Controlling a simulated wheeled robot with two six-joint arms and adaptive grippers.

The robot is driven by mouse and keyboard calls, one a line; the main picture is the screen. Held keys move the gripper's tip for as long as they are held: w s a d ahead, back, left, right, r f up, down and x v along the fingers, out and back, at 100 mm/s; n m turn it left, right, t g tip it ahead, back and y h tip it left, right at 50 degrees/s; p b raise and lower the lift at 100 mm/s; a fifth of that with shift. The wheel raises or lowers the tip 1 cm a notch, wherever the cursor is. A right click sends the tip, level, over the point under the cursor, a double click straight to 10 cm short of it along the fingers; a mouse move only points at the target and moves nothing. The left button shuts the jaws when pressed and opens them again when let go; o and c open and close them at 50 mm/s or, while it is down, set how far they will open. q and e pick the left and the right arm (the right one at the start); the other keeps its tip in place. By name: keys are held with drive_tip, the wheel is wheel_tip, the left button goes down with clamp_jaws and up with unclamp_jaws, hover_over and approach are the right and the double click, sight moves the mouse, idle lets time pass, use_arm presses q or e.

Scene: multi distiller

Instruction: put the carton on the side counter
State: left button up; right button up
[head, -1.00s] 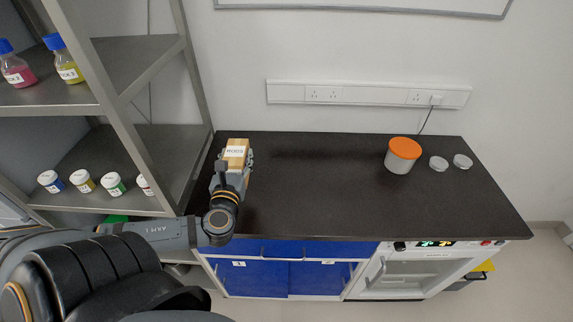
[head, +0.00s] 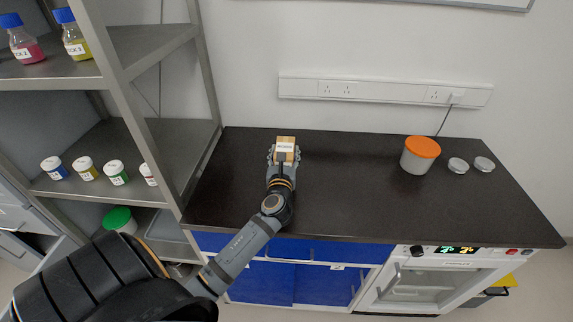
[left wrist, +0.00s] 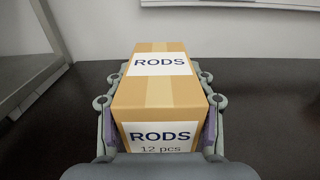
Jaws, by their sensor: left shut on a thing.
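The carton is a small brown box with white labels; the left wrist view (left wrist: 160,95) shows it reading "RODS" and "12 pcs". In the head view the carton (head: 286,141) is over the left part of the dark side counter (head: 350,190). My left gripper (head: 284,156) is shut on it, with a finger on each side in the left wrist view (left wrist: 160,118). The carton looks upright. I cannot tell whether its underside touches the counter. My right gripper is not in view.
A metal shelf (head: 170,130) with bottles and jars stands at the left. The counter's middle is clear. A wall socket strip (head: 385,91) runs behind.

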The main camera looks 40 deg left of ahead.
use_arm(q)
drive_tip(key=shift+w+f, duration=0.15)
drive_tip(key=shift+f, duration=0.1)
wheel_tip(320, 180, down, 3)
drive_tip(key=shift+w+d+r+b, duration=0.1)
drive_tip(key=shift+d+r+b, duration=0.05)
drive_tip(key=shift+b, duration=0.3)
drive_tip(key=shift+f, duration=0.25)
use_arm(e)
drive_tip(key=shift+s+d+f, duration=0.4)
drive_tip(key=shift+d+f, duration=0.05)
use_arm(q)
drive_tip(key=shift+f, duration=0.15)
drive_tip(key=o, duration=1.4)
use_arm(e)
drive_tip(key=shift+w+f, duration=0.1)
